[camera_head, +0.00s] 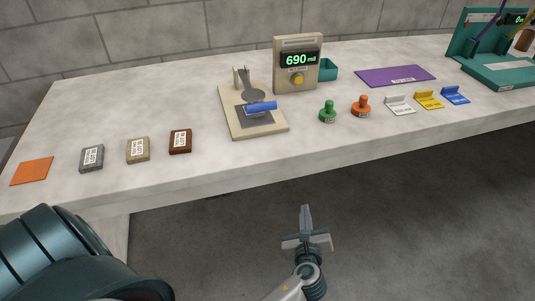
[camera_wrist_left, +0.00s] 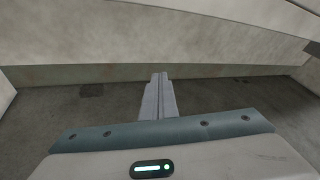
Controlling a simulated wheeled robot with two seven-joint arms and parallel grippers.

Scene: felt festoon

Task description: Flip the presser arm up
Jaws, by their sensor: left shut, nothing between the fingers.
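The presser device stands on the table, with a beige base plate (camera_head: 231,114). Its grey presser arm (camera_head: 253,94) lies low over the plate and carries a blue handle (camera_head: 262,106) toward the front. A beige readout box (camera_head: 297,77) behind it shows 690 and has a yellow knob. My left gripper (camera_head: 306,212) is shut and empty, in front of the table and below its front edge, well apart from the device. Its closed fingers also show in the left wrist view (camera_wrist_left: 158,98). My right gripper is not in view.
Grey, tan and brown blocks (camera_head: 180,141) and an orange square (camera_head: 32,171) lie left of the device. Green and orange stamps (camera_head: 361,105), small hinged pieces (camera_head: 429,99), a purple mat (camera_head: 395,76) and a teal stand (camera_head: 495,68) are right. The table's front edge lies beyond my gripper.

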